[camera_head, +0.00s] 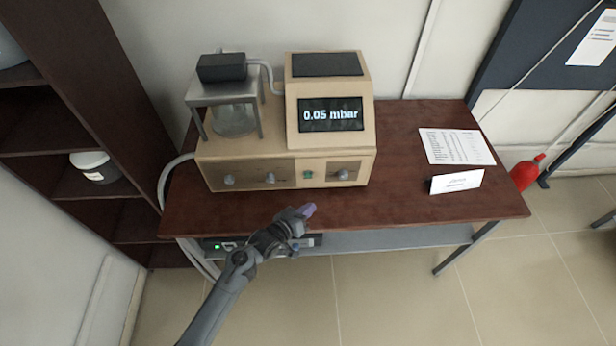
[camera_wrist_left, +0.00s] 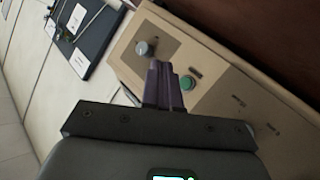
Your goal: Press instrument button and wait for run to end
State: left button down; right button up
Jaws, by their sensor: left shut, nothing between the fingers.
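The instrument (camera_head: 290,142) is a beige box on a dark red table, with a screen (camera_head: 331,114) reading "0.05 mbar". On its front panel sits a green button (camera_head: 308,174), between a knob (camera_head: 343,174) on the right and other knobs on the left. In the left wrist view the green button (camera_wrist_left: 187,83) shows just beside the purple fingertips. My left gripper (camera_head: 307,210) is shut and empty, in front of the panel and below the button in the head view. Whether the fingertips touch the panel cannot be told. My right gripper is not in view.
A glass vessel (camera_head: 233,119) stands under a metal stand on the instrument's left. A paper sheet (camera_head: 457,147) and a white card (camera_head: 457,181) are on the table's right. A dark shelf (camera_head: 84,130) stands at left; a red extinguisher (camera_head: 526,172) is on the right.

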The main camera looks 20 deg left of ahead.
aim_at(308, 175)
pick_arm(q)
jog(key=shift+w+a+f, duration=0.1)
jog(key=w+a+b, duration=0.3)
jog(key=w+b, duration=0.3)
jog(key=w, duration=0.1)
jog(key=shift+w+a, duration=0.25)
jog(key=shift+w, duration=0.15)
dwell(0.9)
dwell(0.7)
jog(key=shift+w+a, duration=0.2)
jog(key=shift+w, duration=0.2)
dwell(0.5)
